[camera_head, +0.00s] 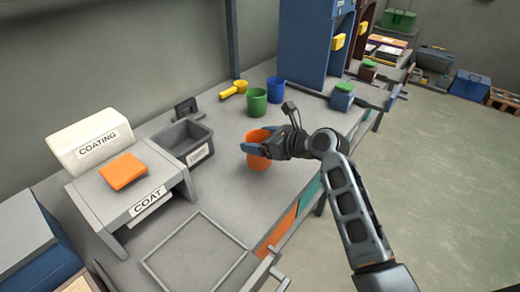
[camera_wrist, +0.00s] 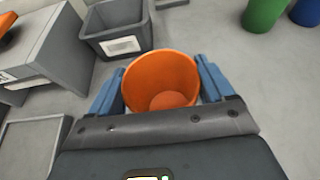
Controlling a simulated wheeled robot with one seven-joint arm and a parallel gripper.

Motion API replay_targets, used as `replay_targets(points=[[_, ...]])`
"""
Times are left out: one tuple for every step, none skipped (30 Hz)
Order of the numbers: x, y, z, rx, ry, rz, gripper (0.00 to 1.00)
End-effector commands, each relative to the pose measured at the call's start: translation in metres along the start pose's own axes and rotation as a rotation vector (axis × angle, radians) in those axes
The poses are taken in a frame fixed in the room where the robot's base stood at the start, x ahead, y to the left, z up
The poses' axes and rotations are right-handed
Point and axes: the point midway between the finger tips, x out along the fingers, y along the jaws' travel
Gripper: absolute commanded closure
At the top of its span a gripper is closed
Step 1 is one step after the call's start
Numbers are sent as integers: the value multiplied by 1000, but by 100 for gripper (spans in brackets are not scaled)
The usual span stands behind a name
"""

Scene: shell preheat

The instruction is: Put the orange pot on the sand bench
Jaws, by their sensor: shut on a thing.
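The orange pot (camera_head: 257,150) is upright over the grey bench, between the blue fingers of my gripper (camera_head: 256,149). My gripper is shut on it. In the wrist view the pot (camera_wrist: 160,80) shows its open, empty inside, with a finger of my gripper (camera_wrist: 160,88) on each side. I cannot tell whether the pot's base touches the bench top. No label in view names the sand bench, so I cannot tell which surface it is.
A grey bin (camera_head: 183,142) stands left of the pot. Behind are a green pot (camera_head: 256,102), a blue pot (camera_head: 276,90) and a yellow scoop (camera_head: 234,89). An empty rimmed tray (camera_head: 195,262) lies in front.

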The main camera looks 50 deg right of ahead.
Motion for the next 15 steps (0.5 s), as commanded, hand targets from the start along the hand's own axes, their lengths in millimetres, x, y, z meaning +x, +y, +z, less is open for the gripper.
replay_targets(points=[[2,0,-5,2,1,0,76],[3,0,-8,2,1,0,76],[5,0,-13,2,1,0,76],[7,0,-18,3,2,1,76],[8,0,-22,3,2,0,76],[11,-1,-28,2,2,-1,76],[12,-1,-31,3,1,-1,76],[13,-1,-33,3,1,-1,76],[14,-1,-35,2,0,-1,76],[14,-1,-35,1,0,-1,76],[14,-1,-35,1,-1,-1,76],[14,-1,-35,0,-1,-1,76],[14,-1,-35,0,-1,-1,76],[14,-1,-35,0,-1,-1,76],[14,-1,-34,0,-1,-1,76]])
